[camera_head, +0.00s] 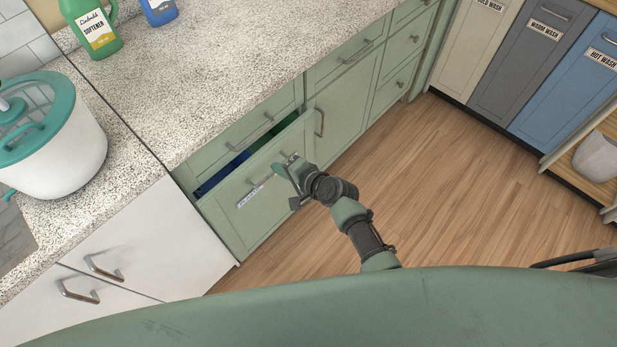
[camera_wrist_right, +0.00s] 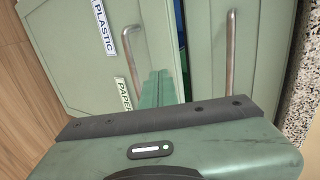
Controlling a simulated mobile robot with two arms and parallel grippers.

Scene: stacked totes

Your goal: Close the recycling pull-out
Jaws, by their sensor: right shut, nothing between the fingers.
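The recycling pull-out (camera_head: 240,212) is a light green front panel under the counter. It stands partly open, with a narrow gap along its top showing a blue bin (camera_head: 222,175) and a green bin (camera_head: 283,130) inside. In the right wrist view its front (camera_wrist_right: 80,62) carries labels reading PLASTIC and a partly covered PAPER, beside a metal bar handle (camera_wrist_right: 127,50). My right gripper (camera_head: 284,172) is shut and empty at the front's upper right, by the handle. I cannot tell whether it touches the panel. My left gripper is not in view.
A drawer (camera_head: 250,128) above the pull-out is shut. A speckled counter (camera_head: 215,75) overhangs, holding a white pot (camera_head: 60,155) and a green softener bottle (camera_head: 95,30). The wooden floor (camera_head: 440,190) to the right is clear, up to the wash bins (camera_head: 525,60).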

